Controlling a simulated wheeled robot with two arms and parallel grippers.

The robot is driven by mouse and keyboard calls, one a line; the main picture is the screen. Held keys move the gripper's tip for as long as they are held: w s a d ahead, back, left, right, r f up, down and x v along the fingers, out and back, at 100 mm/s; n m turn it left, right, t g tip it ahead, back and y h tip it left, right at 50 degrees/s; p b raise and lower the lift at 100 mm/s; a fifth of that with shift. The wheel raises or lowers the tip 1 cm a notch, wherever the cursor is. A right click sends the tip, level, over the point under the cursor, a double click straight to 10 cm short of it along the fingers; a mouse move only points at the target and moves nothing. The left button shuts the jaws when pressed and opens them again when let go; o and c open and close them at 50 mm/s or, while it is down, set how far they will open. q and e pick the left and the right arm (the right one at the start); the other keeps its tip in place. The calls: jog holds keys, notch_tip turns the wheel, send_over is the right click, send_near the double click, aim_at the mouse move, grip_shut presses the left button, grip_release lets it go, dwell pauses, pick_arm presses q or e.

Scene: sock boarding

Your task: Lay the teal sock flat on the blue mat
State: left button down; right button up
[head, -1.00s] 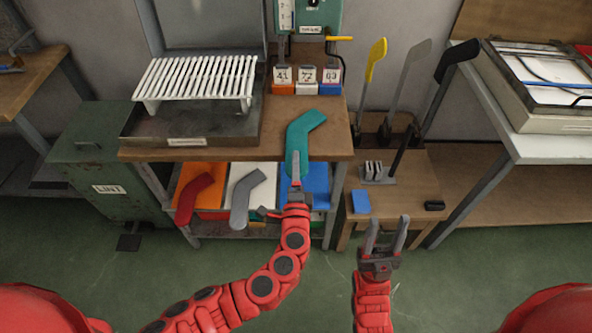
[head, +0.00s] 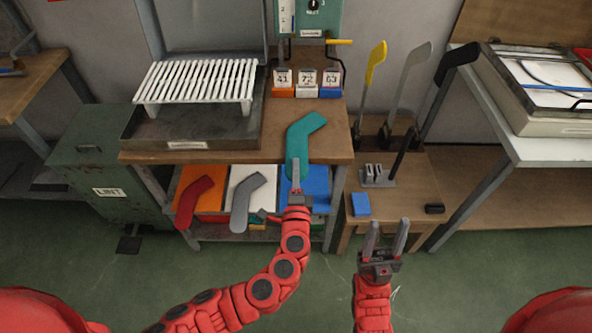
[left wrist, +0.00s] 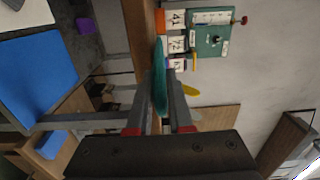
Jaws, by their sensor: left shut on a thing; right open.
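The teal sock (head: 302,138) is held up by its near end in my left gripper (head: 296,172), in front of the wooden bench's right part. In the left wrist view the sock (left wrist: 160,78) is seen edge-on between the two fingers of my left gripper (left wrist: 159,110). The blue mat (head: 318,184) lies on the lower shelf, partly hidden behind my left gripper; it also shows in the left wrist view (left wrist: 38,78), bare where visible. My right gripper (head: 385,238) is open and empty, in front of the small low table.
A red sock (head: 194,200) lies on the orange mat (head: 208,174) and a grey sock (head: 246,198) on the white mat (head: 266,174). The wooden bench (head: 240,156) overhangs the shelf. A blue block (head: 361,204) sits on the low table (head: 400,190).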

pick_arm(q)
jog(key=shift+r+p, duration=1.55)
jog(key=shift+r, duration=0.9)
